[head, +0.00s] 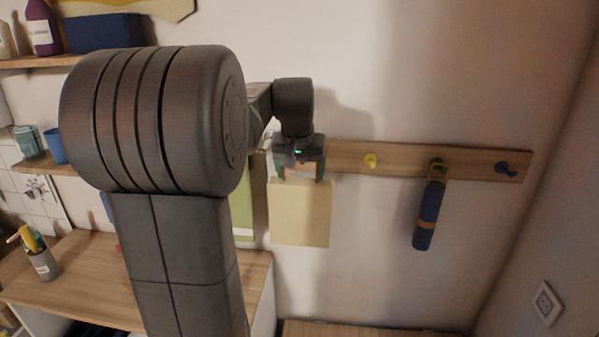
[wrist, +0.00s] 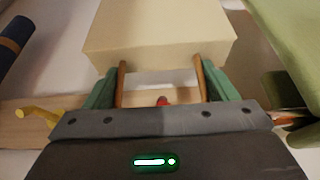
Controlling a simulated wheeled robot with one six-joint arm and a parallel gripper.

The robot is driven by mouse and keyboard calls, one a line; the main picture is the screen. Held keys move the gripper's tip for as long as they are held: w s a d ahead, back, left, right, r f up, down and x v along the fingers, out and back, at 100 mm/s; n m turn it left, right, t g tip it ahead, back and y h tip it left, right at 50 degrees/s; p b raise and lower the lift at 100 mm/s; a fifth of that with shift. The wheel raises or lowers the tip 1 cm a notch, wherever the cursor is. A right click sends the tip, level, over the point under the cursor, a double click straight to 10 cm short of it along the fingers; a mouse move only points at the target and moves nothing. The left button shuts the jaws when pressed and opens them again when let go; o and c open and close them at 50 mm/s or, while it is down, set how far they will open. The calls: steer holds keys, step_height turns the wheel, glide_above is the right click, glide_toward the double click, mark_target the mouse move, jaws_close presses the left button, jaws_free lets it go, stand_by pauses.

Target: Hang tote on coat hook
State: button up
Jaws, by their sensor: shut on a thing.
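The cream tote (head: 300,213) hangs below my gripper (head: 303,168) in front of the wall, and it also shows at the top of the wrist view (wrist: 160,35). My gripper is shut on its brown handles, which run between the green fingers. The wooden hook rail (head: 470,163) is behind and right of the gripper. A red hook (wrist: 162,100) shows between the handles in the wrist view; whether the handles are around it I cannot tell. The yellow hook (head: 370,160) and the dark blue hook (head: 505,169) are bare.
A blue rolled item (head: 428,215) with an orange band hangs from the green hook (head: 437,166). A green item (head: 244,205) hangs left of the tote, partly behind my arm. A wooden desk (head: 70,270) with a grey pen cup (head: 44,264) stands lower left.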

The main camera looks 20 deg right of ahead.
mark_target(302, 164)
steer(key=shift+w+d+f+p, duration=0.1)
steer(key=shift+w+d, duration=0.2)
steer(key=shift+w, duration=0.2)
steer(key=shift+w+d+r+p, duration=0.15)
steer(key=shift+w+d, duration=0.2)
steer(key=shift+w, duration=0.2)
steer(key=shift+w+d+f+p, duration=0.15)
steer(key=shift+w+d, duration=0.15)
steer(key=shift+w, duration=0.2)
steer(key=shift+w+d+f, duration=0.35)
steer(key=shift+w+f, duration=0.1)
steer(key=shift+w, duration=0.15)
steer(key=o, duration=1.4)
steer(key=shift+c, duration=0.2)
steer(key=shift+f, duration=0.1)
steer(key=v, duration=1.4)
steer(key=shift+d+f, duration=0.1)
